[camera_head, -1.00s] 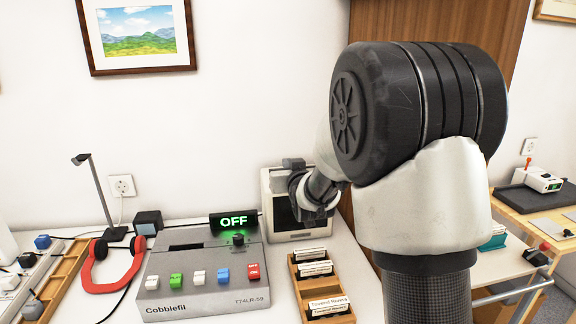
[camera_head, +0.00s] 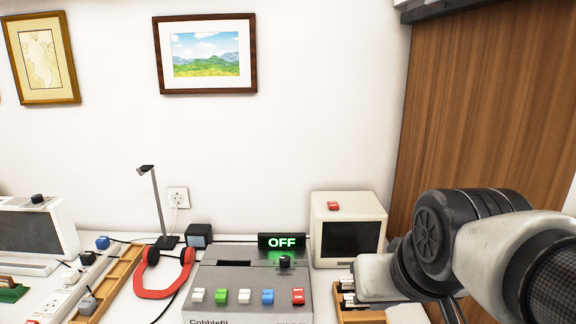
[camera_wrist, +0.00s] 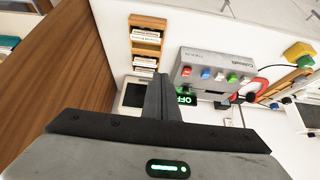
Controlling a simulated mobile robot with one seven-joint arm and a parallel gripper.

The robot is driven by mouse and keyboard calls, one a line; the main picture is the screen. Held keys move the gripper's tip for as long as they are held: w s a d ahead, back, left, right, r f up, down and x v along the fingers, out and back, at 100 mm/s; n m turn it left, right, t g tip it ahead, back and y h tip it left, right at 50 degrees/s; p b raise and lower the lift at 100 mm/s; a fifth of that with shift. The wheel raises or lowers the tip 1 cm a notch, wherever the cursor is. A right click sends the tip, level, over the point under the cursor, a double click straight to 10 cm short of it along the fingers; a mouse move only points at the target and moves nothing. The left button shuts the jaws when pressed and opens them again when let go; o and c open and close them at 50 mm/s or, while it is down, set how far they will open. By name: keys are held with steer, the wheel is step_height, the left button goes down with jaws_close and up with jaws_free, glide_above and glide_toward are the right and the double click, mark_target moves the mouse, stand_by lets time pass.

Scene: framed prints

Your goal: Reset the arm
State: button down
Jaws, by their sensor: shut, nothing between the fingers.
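My arm (camera_head: 470,245) is folded at the right of the head view, in front of the wooden panel. My gripper (camera_wrist: 160,82) shows in the wrist view with its two fingers together and nothing between them. In the head view I cannot make out the fingertips. The wrist view looks over the desk from above, with the scene turned around. The gripper appears clear of the desk items.
A small monitor (camera_head: 348,235) with a red button stands left of my arm. A grey console (camera_head: 240,285) with coloured switches and an OFF sign (camera_head: 282,242) is beside it. Red headphones (camera_head: 160,280) lie further left. A wooden card tray (camera_wrist: 146,38) and wooden panel (camera_wrist: 50,62) are nearby.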

steer(key=s+r+p, duration=0.2)
steer(key=r+p, duration=0.7)
steer(key=p, duration=0.1)
steer(key=s+r+g+p, duration=0.1)
steer(key=s+r+p, duration=0.1)
steer(key=r+p, duration=0.7)
steer(key=shift+s+r+p, duration=0.25)
steer(key=shift+r+p, duration=0.1)
